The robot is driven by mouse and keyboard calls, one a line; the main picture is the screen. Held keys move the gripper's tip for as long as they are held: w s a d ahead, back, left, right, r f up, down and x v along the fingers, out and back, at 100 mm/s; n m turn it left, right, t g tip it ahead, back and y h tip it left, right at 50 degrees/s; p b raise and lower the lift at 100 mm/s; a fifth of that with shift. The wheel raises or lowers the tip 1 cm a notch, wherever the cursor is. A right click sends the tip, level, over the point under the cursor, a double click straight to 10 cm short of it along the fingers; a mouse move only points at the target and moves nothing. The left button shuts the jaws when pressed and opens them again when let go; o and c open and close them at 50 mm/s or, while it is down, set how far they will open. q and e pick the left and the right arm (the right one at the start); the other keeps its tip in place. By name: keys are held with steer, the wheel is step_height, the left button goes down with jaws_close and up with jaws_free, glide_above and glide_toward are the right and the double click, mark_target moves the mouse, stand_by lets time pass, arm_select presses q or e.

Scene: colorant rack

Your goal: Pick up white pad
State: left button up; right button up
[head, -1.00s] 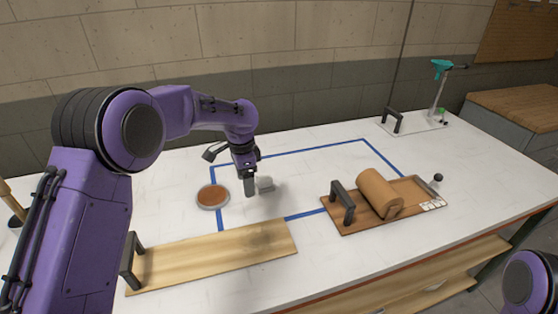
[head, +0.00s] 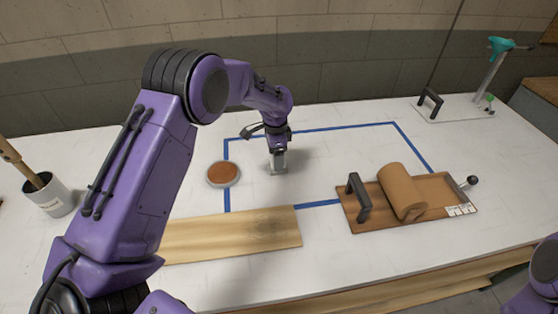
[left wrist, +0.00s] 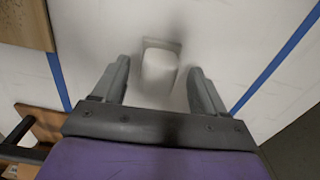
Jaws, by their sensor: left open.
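The white pad (left wrist: 158,70) is a small pale block with rounded edges on the white tabletop, seen between the two fingers in the left wrist view. My left gripper (left wrist: 157,85) is open, with one grey finger to each side of the pad and visible gaps between. In the head view my left gripper (head: 278,164) points down over the pad, inside the blue-taped rectangle, and mostly hides it. Whether the fingers reach down to the pad's height I cannot tell. My right gripper is out of view; only part of that arm shows at the lower right.
A round dish with a brown top (head: 223,174) stands just left of the gripper. A wooden board (head: 235,235) lies in front. A brown tray with a roll (head: 402,192) sits to the right. A white pot (head: 49,195) stands far left. A stand with a teal top (head: 492,70) is at the back right.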

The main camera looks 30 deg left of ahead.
arm_select(q)
step_height(320, 180, down, 2)
steer(key=c, duration=1)
steer(key=shift+c, duration=0.2)
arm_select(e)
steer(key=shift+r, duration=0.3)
arm_select(q)
steer(key=shift+r, duration=0.15)
steer(key=shift+w+r, duration=0.1)
steer(key=shift+r, duration=0.1)
step_height(320, 180, up, 3)
steer(key=shift+d+f+b, duration=0.1)
steer(key=shift+f+b, duration=0.05)
steer(key=shift+b, duration=0.3)
steer(key=s+d+r+b, duration=0.3)
steer(key=s+d+r, duration=0.5)
steer(key=d, duration=0.3)
steer(key=shift+s+d+r, duration=0.15)
steer(key=shift+s+r, duration=0.05)
steer(key=shift+r, duration=0.7)
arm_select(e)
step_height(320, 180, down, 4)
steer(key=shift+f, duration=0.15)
